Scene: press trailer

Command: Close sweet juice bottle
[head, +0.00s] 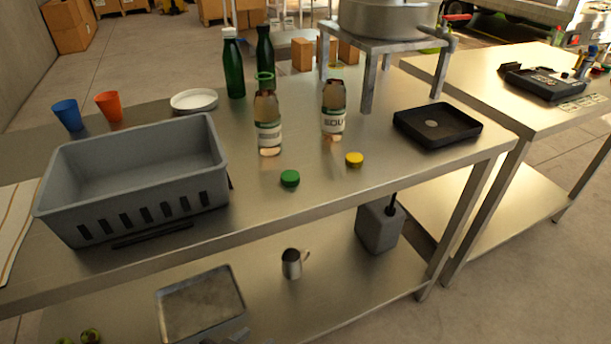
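Two clear bottles with white labels stand upright on the metal table. Which one is the sweet juice bottle I cannot tell. A green cap (290,178) lies on the table in front of the left bottle. A yellow cap (354,159) lies in front of the right bottle. Neither cap touches a bottle. Neither of my grippers is in view.
A grey crate (190,140) stands on the left of the table (330,190). A black tray (465,140) lies at the right. Dark green bottles (234,70), a white plate (194,100) and orange (108,106) and blue (68,115) cups stand behind. The front middle is clear.

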